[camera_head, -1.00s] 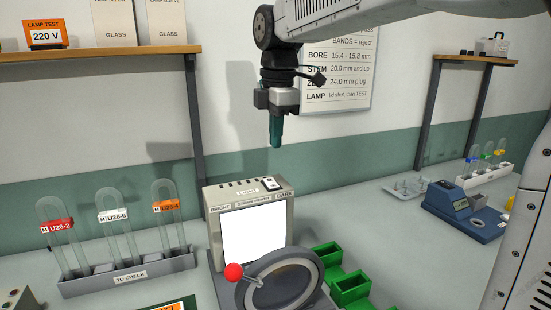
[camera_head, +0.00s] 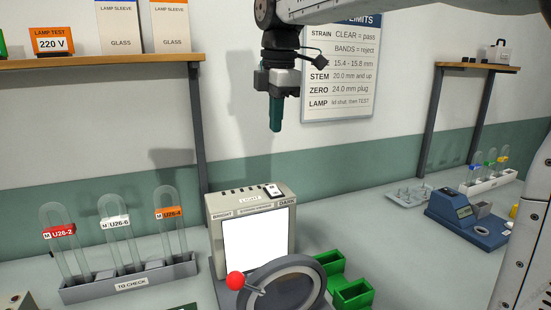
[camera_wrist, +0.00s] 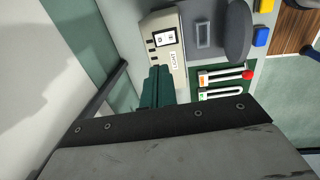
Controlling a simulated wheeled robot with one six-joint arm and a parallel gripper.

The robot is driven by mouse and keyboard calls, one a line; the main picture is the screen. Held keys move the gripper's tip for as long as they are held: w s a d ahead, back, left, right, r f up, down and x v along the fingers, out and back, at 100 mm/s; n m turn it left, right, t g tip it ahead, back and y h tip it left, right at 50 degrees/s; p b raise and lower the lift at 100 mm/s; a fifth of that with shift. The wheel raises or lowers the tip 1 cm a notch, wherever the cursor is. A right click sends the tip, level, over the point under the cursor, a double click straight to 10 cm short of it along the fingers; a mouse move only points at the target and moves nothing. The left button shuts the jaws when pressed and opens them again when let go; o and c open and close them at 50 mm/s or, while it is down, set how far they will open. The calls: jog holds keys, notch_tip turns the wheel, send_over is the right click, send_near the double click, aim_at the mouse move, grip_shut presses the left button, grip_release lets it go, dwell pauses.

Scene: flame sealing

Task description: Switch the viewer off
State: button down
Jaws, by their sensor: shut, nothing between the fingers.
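The viewer (camera_head: 216,250) is a beige box on the bench with a bright white, lit screen (camera_head: 254,240). A white rocker switch (camera_head: 273,190) sits on its top beside the LIGHT label (camera_head: 249,199). The switch also shows in the wrist view (camera_wrist: 164,38). My gripper (camera_head: 276,127) has teal fingers pressed together and empty. It points down, above and apart from the viewer's top, roughly over the switch in the head view. The fingers also show in the wrist view (camera_wrist: 157,80), beside the viewer's top.
A round dark stage (camera_head: 284,290) and a red-knobbed lever (camera_head: 235,281) stand before the screen. A rack (camera_head: 128,282) of labelled glass tubes is at left. Green bins (camera_head: 351,292) and a blue gauge (camera_head: 465,224) are at right. A wall sign (camera_head: 341,70) hangs behind my gripper.

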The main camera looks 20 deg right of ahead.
aim_at(272, 187)
jog(key=shift+f, duration=0.1)
jog(key=f, duration=0.4)
jog(key=w+f, duration=0.1)
jog(key=f, duration=0.8)
jog(key=shift+w+f, duration=0.35)
jog(key=shift+f, duration=0.05)
jog(key=shift+a, duration=0.1)
